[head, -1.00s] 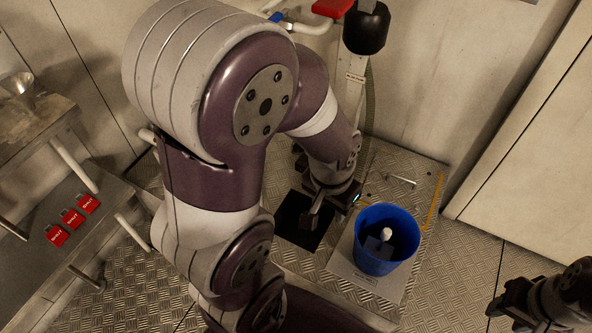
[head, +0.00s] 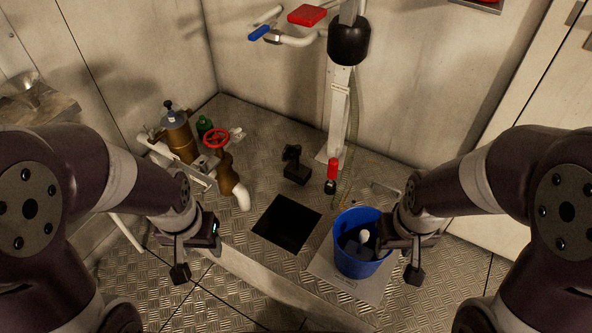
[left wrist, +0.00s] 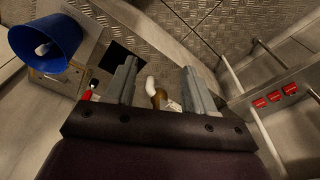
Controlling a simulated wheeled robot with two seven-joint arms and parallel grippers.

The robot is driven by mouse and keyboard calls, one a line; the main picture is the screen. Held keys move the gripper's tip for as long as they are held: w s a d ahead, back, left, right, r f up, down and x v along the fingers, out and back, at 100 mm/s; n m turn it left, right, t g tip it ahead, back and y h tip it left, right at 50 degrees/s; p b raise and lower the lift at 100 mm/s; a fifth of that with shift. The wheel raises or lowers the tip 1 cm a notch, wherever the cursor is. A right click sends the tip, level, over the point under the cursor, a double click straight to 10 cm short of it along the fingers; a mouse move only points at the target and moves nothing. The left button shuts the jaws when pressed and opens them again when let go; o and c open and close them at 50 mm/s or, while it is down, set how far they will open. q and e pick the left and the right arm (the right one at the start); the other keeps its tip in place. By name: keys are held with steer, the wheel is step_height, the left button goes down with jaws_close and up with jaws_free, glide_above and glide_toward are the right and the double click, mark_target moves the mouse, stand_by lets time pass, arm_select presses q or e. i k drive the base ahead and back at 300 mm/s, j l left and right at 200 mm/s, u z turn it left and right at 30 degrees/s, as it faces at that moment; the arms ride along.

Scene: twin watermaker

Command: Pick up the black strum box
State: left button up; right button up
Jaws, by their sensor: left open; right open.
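The black strum box (head: 297,172) appears to be the small dark block with an angled upper part on the checker-plate floor, behind the dark square opening (head: 287,222). My left gripper (head: 196,250) is open and empty, to the left of the opening and apart from the box. Its two grey fingers stand apart in the left wrist view (left wrist: 158,88), where I cannot make out the box. My right gripper (head: 401,258) is open beside the right side of the blue bucket (head: 352,262); I cannot tell whether it touches the bucket.
Brown-and-white pipework with a red handwheel (head: 215,139) stands left of the box. A red-topped tool (head: 331,175) and a white post (head: 338,110) stand to its right. The left wrist view shows red packs (left wrist: 274,97) on a shelf.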

mark_target(298, 173)
steer(key=j+z, duration=0.1)
steer(key=z, duration=0.3)
steer(key=i+j+z, duration=0.1)
steer(key=z, duration=0.3)
steer(key=j+z, duration=0.25)
steer(key=z, duration=0.15)
steer(key=j+z, duration=0.15)
steer(key=z, duration=0.25)
